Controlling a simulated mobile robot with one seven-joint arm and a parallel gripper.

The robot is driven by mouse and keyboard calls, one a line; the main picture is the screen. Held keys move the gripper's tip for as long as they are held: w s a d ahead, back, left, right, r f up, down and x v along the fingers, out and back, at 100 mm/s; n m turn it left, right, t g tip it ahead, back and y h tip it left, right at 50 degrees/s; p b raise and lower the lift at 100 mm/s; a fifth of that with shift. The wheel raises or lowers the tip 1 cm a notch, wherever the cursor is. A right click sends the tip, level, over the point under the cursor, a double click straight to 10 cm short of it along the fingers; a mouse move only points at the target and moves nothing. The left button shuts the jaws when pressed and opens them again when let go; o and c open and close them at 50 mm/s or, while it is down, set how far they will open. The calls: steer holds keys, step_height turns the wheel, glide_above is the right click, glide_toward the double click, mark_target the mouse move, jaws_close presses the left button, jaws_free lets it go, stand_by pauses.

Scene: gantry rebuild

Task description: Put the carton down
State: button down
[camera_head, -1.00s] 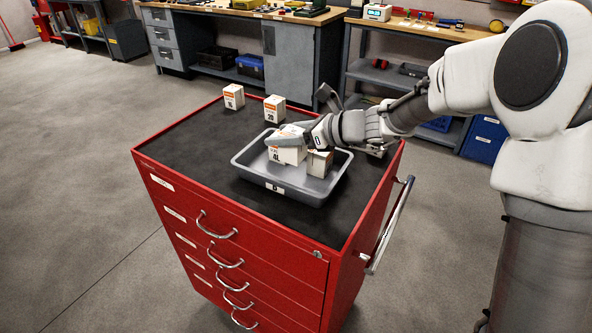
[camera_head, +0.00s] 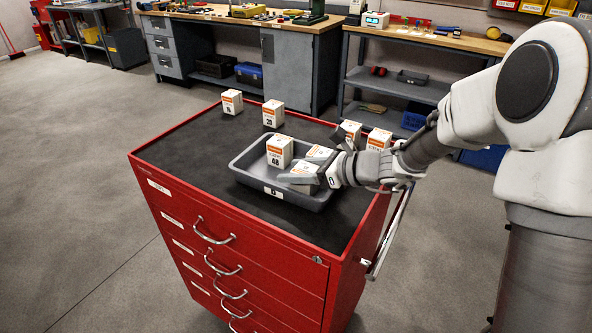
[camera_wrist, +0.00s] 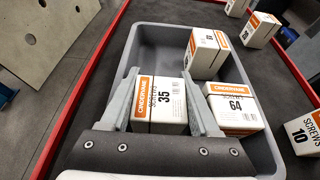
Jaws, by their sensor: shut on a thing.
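My gripper (camera_head: 318,168) is shut on a white and orange carton marked 35 (camera_wrist: 158,105), with one finger on each side of it. In the head view this carton (camera_head: 304,170) is partly covered by the fingers. It is inside the grey tray (camera_head: 250,177), low near the front wall. I cannot tell whether its base touches the tray floor. The carton marked 48 (camera_head: 279,152) stands in the tray to its left. A carton marked 64 (camera_wrist: 232,108) stands in the tray right of the gripper in the wrist view.
The tray sits on a red drawer cabinet with a black top (camera_head: 195,145). Cartons marked 16 (camera_head: 232,101) and 20 (camera_head: 273,113) stand behind the tray. Two more cartons (camera_head: 350,131) (camera_head: 378,139) stand near the arm at right. The top's left side is clear.

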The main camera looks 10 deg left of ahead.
steer(key=shift+c, duration=2)
jaws_free()
